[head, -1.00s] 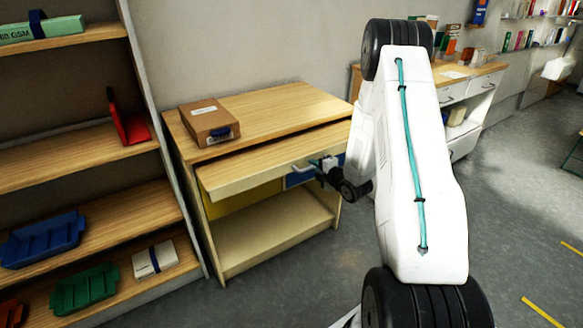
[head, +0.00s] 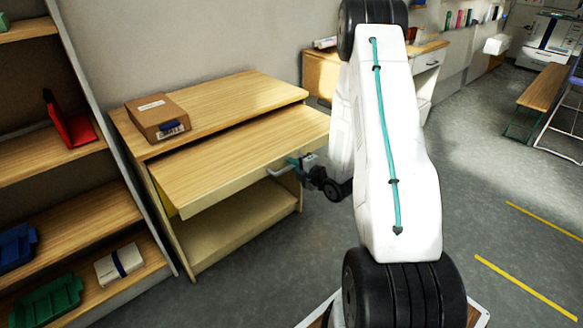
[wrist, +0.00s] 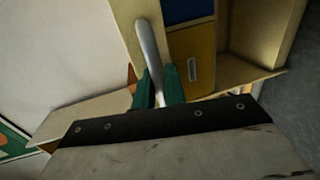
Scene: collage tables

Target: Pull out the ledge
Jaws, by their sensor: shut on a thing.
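The ledge (head: 235,165) is a wooden pull-out board that sticks out from under the top of a small wooden table (head: 225,103). A metal handle (head: 277,171) is on its front edge; the handle also shows in the wrist view (wrist: 150,52). My gripper (head: 296,164) is at the handle. In the wrist view, its green fingers (wrist: 158,88) are shut on the handle's near end. The far part of the handle is free of the fingers.
A cardboard box (head: 158,117) sits on the tabletop. A shelf unit (head: 60,215) with trays and a red item stands at the left. A desk (head: 430,62) is behind my arm. In the wrist view, blue (wrist: 187,10) and yellow (wrist: 193,62) fronts show below the ledge. Grey floor is free at the right.

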